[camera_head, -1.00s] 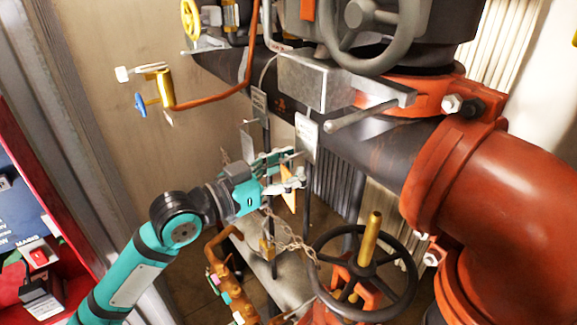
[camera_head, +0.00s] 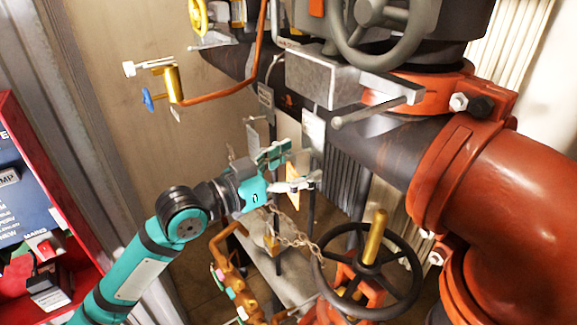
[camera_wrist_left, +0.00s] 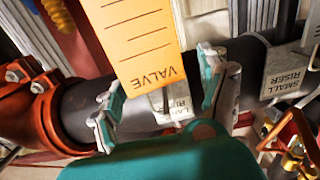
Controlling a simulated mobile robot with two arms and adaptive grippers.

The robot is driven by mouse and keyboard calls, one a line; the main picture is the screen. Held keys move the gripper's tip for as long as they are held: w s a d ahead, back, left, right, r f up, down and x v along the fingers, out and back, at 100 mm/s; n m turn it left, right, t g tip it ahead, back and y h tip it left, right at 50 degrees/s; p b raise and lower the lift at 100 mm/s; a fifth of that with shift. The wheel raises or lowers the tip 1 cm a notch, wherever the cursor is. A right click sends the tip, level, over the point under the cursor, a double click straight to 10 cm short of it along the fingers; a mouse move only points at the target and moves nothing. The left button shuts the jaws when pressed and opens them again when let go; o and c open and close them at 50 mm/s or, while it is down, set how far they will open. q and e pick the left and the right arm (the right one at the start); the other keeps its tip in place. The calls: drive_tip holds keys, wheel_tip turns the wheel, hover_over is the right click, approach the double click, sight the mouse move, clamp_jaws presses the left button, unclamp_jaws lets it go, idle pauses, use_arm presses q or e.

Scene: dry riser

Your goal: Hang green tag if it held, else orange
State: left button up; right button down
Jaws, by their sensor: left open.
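The orange tag (camera_wrist_left: 142,38), printed VALVE, is between the spread fingers of my left gripper (camera_wrist_left: 163,95) in the left wrist view, with a gap on each side. What holds the tag up is hidden. In the left wrist view, a LARGE RISER plate (camera_wrist_left: 174,104) is partly behind the tag and a SMALL RISER plate (camera_wrist_left: 291,74) is at the right. I cannot make out a green tag.
A black handwheel (camera_head: 368,272) with a brass stem stands below right of the gripper, with a chain (camera_head: 293,238) beside it. A dark pipe (camera_head: 372,146) and red elbow (camera_head: 510,200) fill the right. A red cabinet (camera_head: 88,262) is at the left edge.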

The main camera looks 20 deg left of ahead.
use_arm(q)
drive_tip(key=v, duration=1.2)
drive_tip(key=s+f+n+g+y, duration=0.2)
drive_tip(key=s+f+g+y, duration=0.25)
drive_tip(key=f, duration=0.95)
drive_tip(key=s+f+n+g+y, duration=0.25)
drive_tip(key=s+f+y, duration=0.2)
drive_tip(key=f, duration=0.85)
drive_tip(key=s+f+n+g+y, duration=0.1)
drive_tip(key=s+f+g+y, duration=0.1)
drive_tip(key=s+f+g, duration=0.35)
drive_tip(key=s+f, duration=0.2)
drive_tip(key=f, duration=1.1)
drive_tip(key=s+f, duration=0.2)
drive_tip(key=f, duration=1.1)
drive_tip(key=s+a+f, duration=0.2)
drive_tip(key=s+f, duration=1.4)
drive_tip(key=shift+s+a+f+g, duration=0.2)
drive_tip(key=shift+s+g, duration=0.1)
drive_tip(key=shift+g, duration=0.15)
